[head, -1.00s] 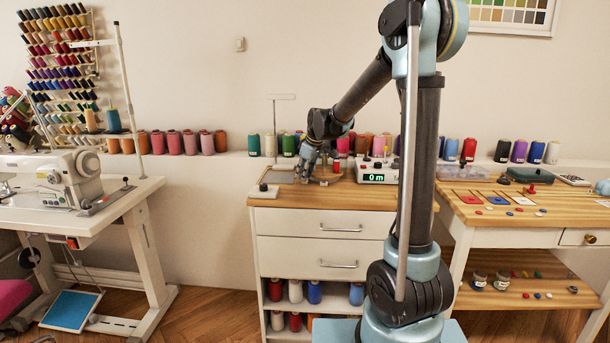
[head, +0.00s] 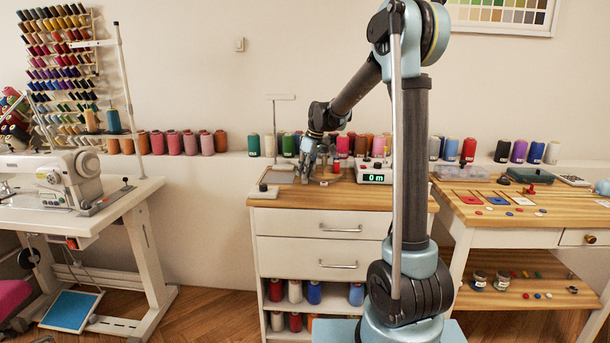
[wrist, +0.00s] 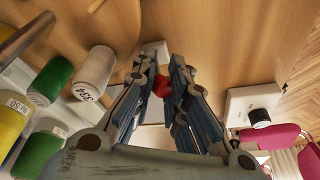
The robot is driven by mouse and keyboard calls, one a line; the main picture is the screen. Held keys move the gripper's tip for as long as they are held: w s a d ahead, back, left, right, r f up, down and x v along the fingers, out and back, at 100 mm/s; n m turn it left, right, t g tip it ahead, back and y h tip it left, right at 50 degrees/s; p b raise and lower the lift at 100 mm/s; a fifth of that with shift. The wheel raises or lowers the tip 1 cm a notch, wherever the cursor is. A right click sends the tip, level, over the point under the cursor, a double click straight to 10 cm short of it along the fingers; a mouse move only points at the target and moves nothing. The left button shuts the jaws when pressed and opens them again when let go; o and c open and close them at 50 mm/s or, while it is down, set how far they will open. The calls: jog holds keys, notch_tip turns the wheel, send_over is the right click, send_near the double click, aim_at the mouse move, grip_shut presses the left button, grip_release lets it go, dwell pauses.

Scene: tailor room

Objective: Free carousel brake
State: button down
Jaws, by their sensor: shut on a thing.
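My gripper (head: 307,181) is low over the left part of the wooden cabinet top, fingers pointing down. In the wrist view my gripper (wrist: 164,72) has its fingers close together around a small red knob (wrist: 162,87), shut on it. The fingers hide part of the knob, and I cannot tell how it is mounted. A pale plate or block shows behind the fingertips. No carousel brake can be made out clearly in the head view, where my gripper covers that spot.
A white box with a black knob (head: 263,191) sits at the cabinet's front left corner. A display box reading 0 m (head: 376,177) stands to the right. A thin T-shaped stand (head: 275,120) rises behind. Thread cones line the ledge, including a green one (wrist: 50,80).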

jog(key=shift+w+g, duration=0.3)
jog(key=shift+g, duration=0.45)
jog(key=shift+w+g, duration=0.25)
jog(key=shift+g, duration=0.5)
jog(key=c, duration=1.8)
grip_release()
jog(key=shift+c, duration=0.2)
jog(key=shift+r, duration=0.1)
jog(key=v, duration=1.2)
jog(key=shift+w, duration=0.25)
